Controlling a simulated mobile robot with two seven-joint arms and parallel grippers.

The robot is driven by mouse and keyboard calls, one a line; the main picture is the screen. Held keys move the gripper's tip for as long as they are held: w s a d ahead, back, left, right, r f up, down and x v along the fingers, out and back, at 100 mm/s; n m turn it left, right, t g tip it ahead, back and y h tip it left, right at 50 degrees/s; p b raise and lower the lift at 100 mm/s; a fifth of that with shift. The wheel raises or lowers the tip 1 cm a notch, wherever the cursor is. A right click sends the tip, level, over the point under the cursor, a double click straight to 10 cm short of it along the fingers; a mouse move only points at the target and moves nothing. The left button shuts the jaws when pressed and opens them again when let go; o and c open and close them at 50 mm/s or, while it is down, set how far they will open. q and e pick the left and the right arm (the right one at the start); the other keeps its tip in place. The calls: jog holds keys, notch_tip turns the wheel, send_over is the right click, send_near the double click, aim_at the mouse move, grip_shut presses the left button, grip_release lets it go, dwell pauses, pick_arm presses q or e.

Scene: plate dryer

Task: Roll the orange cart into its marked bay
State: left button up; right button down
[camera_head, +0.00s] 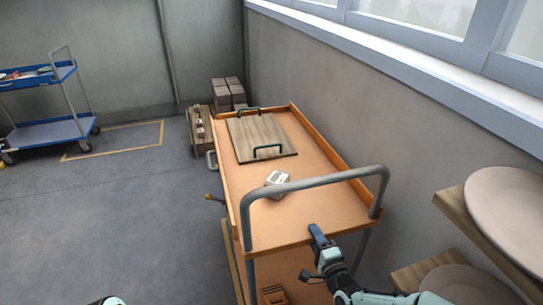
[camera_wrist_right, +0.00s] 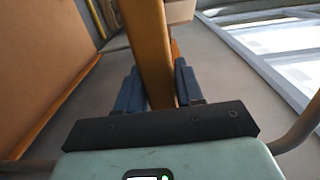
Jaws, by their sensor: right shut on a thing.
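The orange cart (camera_head: 305,213) stands along the right wall, its grey push handle (camera_head: 315,183) at the near end. My right gripper (camera_head: 318,238) is at the cart's near rim, below the handle. In the right wrist view its blue fingers (camera_wrist_right: 158,90) are shut on either side of an orange strip of the cart (camera_wrist_right: 150,45). A yellow outlined bay (camera_head: 130,148) is marked on the floor at the left, with bare floor inside. Only a bit of my left arm shows at the bottom edge; its gripper is out of view.
A blue cart (camera_head: 45,133) stands left of the bay. A board with green handles (camera_head: 255,137) and a small white box (camera_head: 277,178) lie on the orange cart. Boxes (camera_head: 228,95) stand beyond it. Shelves with plates (camera_head: 510,205) are at right.

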jog(key=shift+w+d+r+t, duration=0.2)
jog(key=shift+d+r, duration=0.05)
jog(key=shift+r, duration=0.2)
jog(key=shift+w+d+r+t, duration=0.15)
jog(key=shift+d+r+t, duration=0.05)
jog(key=shift+r, duration=0.25)
jog(key=shift+d+f+b, duration=0.15)
jog(key=shift+f+b, duration=0.4)
jog(key=shift+f, duration=0.15)
jog(key=shift+w+d+f+b, duration=0.15)
jog(key=shift+d+f+b, duration=0.1)
jog(key=shift+f+b, duration=0.35)
jog(key=shift+a+f, duration=0.15)
jog(key=shift+f, duration=0.2)
jog(key=c, duration=0.8)
grip_release()
jog(key=shift+a, duration=0.1)
jog(key=shift+o, duration=0.2)
jog(key=shift+f, duration=0.35)
